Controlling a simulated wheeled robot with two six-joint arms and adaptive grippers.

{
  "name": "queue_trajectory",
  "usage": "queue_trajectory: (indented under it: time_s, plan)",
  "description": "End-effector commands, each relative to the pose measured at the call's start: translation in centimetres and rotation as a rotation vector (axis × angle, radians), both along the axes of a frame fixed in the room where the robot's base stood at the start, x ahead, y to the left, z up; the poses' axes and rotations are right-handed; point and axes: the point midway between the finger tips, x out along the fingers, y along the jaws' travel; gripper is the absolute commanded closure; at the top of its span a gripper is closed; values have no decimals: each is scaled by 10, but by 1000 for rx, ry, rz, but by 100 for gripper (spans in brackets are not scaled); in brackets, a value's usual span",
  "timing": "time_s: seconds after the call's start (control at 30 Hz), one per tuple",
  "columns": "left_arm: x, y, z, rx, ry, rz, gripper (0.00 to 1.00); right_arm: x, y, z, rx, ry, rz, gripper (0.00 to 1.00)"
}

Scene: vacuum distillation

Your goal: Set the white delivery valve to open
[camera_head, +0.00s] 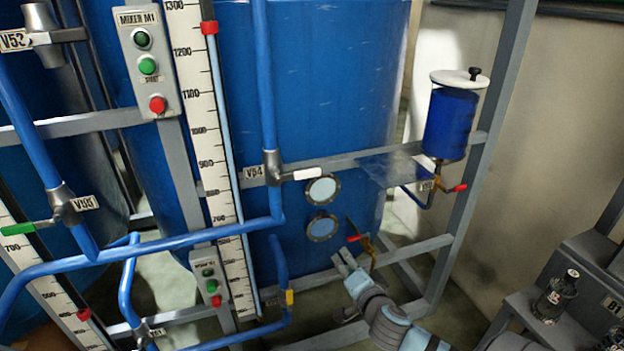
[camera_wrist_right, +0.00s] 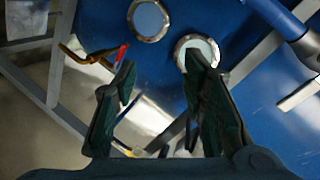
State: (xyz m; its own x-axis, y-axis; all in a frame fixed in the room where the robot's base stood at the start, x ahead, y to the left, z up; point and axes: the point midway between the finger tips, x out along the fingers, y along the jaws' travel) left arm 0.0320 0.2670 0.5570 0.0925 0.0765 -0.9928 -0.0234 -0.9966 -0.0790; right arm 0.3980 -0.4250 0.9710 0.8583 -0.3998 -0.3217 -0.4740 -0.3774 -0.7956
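The valve V54 (camera_head: 272,168) sits on a vertical blue pipe in the head view. Its white handle (camera_head: 307,174) points right, across the pipe. In the right wrist view, a white handle (camera_wrist_right: 298,95) shows at the right edge below a grey pipe fitting. My right gripper (camera_head: 346,262) is below and to the right of the white handle, apart from it, near the lower sight glass. In the right wrist view my right gripper (camera_wrist_right: 163,72) has its fingers spread with nothing between them. My left gripper is not in view.
Two round sight glasses, upper (camera_head: 322,190) and lower (camera_head: 322,228), are on the blue tank (camera_head: 310,80). A brass valve with a red handle (camera_head: 355,238) is close to my right gripper. Grey frame bars (camera_head: 400,248) and blue pipes surround the area. A blue canister (camera_head: 450,125) hangs at right.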

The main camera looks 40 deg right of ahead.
Motion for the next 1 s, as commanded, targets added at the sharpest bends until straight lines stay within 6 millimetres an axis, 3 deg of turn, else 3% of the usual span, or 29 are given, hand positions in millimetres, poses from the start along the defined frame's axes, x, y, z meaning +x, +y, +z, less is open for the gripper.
queue_trajectory:
  time_s: [0.03,0.1,0.2,0.23,0.4,0.7,0.83,1.0]
  plan:
    - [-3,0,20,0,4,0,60,7,11,69,84,-147,-8,62]
    - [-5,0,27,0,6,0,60,9,26,134,222,-328,-12,62]
    - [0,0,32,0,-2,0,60,5,40,185,356,-478,-1,62]
    - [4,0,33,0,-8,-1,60,4,42,192,379,-501,3,62]
    - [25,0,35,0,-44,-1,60,24,37,198,410,-530,2,62]
    - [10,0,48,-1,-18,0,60,104,9,199,411,-526,1,62]
    - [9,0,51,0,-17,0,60,126,1,198,410,-525,3,62]
    - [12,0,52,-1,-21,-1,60,138,-2,197,409,-523,4,62]
